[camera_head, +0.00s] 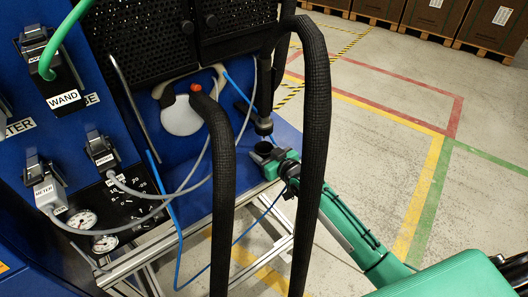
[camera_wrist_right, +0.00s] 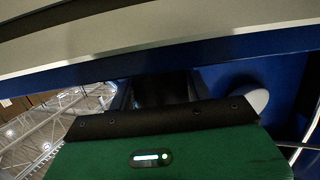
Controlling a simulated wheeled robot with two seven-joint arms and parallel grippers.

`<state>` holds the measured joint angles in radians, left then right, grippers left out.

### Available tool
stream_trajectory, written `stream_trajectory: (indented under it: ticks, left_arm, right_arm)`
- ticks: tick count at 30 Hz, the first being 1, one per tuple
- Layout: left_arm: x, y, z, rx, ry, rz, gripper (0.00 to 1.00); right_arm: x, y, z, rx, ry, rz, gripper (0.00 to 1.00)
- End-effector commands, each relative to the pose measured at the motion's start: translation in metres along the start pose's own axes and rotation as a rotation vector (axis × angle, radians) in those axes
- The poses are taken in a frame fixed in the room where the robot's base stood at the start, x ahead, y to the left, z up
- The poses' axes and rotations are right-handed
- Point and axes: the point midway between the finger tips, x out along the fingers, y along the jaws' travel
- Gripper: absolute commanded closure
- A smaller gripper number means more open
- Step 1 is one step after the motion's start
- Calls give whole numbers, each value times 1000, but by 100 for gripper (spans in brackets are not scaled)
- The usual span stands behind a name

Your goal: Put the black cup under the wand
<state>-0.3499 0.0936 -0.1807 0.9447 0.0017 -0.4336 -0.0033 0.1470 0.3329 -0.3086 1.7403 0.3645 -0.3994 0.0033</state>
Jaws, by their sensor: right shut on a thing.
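The black cup (camera_head: 263,148) is at the right front part of the blue machine, its dark round mouth facing up. My right gripper (camera_head: 272,158), on the green arm, is shut on it. The wand (camera_head: 263,124) looks to be the black nozzle hanging from a thick black hose, just above the cup; a small gap shows between them. In the right wrist view a dark shape (camera_wrist_right: 163,88) lies beyond my green gripper body; I cannot tell whether it is cup or fingers. My left gripper is not in view.
Two thick black hoses (camera_head: 312,130) arch across the front of the view. Blue and grey tubes (camera_head: 150,195) cross the panel with gauges (camera_head: 82,220). A metal-edged blue ledge (camera_head: 190,232) lies below. Open floor is at right; boxes on pallets (camera_head: 430,15) stand far back.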

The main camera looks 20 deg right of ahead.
Motion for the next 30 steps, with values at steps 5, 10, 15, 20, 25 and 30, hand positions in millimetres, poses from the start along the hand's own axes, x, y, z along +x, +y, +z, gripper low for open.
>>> stream_trajectory:
  ticks: [5,10,15,20,25,30]
  left_arm:
    - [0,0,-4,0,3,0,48]
    - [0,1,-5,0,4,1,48]
    - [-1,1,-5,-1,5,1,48]
    - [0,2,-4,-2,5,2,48]
    - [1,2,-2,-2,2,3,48]
    - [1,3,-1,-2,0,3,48]
  right_arm:
    - [0,0,3,0,-1,0,39]
    - [0,0,3,0,0,0,29]
    - [0,0,2,-1,0,0,29]
    - [-10,1,1,-1,-1,1,29]
    - [-40,0,1,-3,-1,0,29]
    - [-75,0,2,-2,-2,0,29]
